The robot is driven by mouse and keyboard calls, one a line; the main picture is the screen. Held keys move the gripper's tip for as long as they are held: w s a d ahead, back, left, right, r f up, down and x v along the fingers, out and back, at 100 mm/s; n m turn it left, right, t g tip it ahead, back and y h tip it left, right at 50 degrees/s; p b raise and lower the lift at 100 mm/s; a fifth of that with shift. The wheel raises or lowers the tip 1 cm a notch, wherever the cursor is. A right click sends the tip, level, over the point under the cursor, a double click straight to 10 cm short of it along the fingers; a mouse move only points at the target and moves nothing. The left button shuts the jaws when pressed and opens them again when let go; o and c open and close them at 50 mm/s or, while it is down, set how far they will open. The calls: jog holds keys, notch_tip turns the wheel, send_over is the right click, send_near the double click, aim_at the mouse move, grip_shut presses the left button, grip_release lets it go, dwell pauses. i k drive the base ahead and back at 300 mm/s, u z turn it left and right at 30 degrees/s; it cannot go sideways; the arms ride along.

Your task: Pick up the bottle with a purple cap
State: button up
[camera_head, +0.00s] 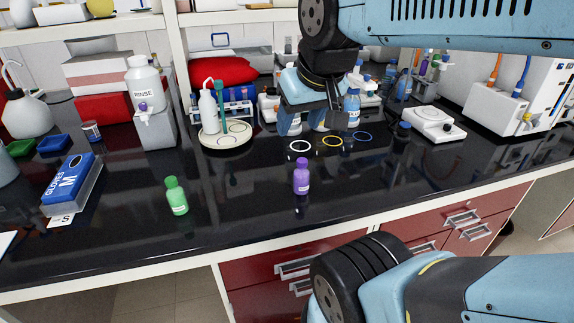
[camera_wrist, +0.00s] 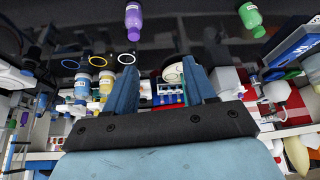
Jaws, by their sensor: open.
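A small purple bottle with a purple cap (camera_head: 301,176) stands upright on the black bench near the front edge. It also shows at the top of the wrist view (camera_wrist: 133,19), where the picture is upside down. My gripper (camera_head: 312,112) is above the bench, behind and higher than the purple bottle in the head view. In the wrist view its two blue fingers (camera_wrist: 159,70) are spread apart with nothing held between them. The purple bottle is outside the fingers and apart from them.
A green bottle (camera_head: 176,196) stands to the left, with a glove box (camera_head: 72,185) beyond it. White, yellow and blue rings (camera_head: 332,141) lie behind the purple bottle. A round stand (camera_head: 226,139) holds a wash bottle. Bench around the purple bottle is clear.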

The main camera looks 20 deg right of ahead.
aim_at(300, 177)
jog(key=k, duration=0.5)
jog(key=u, duration=0.75)
jog(key=k, duration=1.15)
jog(key=z, duration=0.95)
jog(key=i, duration=1)
jog(key=z, duration=0.05)
